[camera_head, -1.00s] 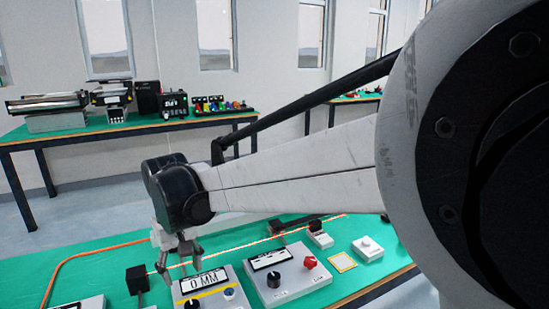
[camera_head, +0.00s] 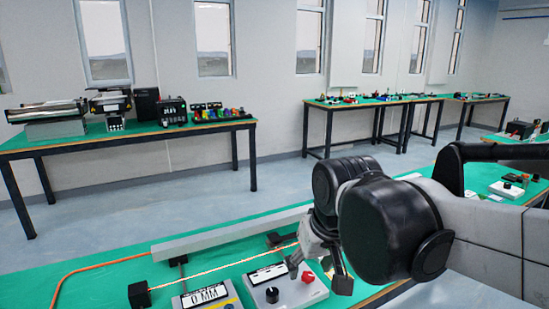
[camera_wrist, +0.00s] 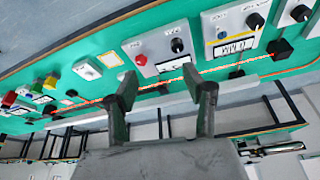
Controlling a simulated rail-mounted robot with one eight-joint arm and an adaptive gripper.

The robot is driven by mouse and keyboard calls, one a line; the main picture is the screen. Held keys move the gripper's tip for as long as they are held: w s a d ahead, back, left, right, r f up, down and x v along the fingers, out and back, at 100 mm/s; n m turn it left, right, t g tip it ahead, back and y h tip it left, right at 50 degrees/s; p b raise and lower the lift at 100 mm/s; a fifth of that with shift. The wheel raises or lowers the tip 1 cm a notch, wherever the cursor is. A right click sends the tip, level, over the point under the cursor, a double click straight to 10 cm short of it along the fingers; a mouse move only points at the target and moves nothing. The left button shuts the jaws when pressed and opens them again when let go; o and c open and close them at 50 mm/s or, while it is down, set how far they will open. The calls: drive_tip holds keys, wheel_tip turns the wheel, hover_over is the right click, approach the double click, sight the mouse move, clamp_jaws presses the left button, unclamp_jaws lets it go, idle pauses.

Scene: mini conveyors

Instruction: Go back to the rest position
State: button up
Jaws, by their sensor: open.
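My gripper (camera_head: 318,272) is open and empty in the head view, above the right end of the control box with the red knob (camera_head: 290,290). In the wrist view its two fingers (camera_wrist: 162,95) stand apart with nothing between them. Beyond the fingertips in that view lies the box with the red knob (camera_wrist: 160,50). The "0 MM" display box (camera_head: 208,295) sits to its left in the head view. My arm comes in from the right and hides part of the bench.
A back table (camera_head: 80,139) holds machines and coloured parts. Grey floor (camera_head: 300,185) lies between.

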drive_tip(key=s+d+m+t+h+p, duration=0.1)
drive_tip(key=s+d+m+t+p, duration=0.2)
drive_tip(key=s+d, duration=0.6)
drive_tip(key=d, duration=0.4)
drive_tip(key=shift+s, duration=0.35)
idle(0.4)
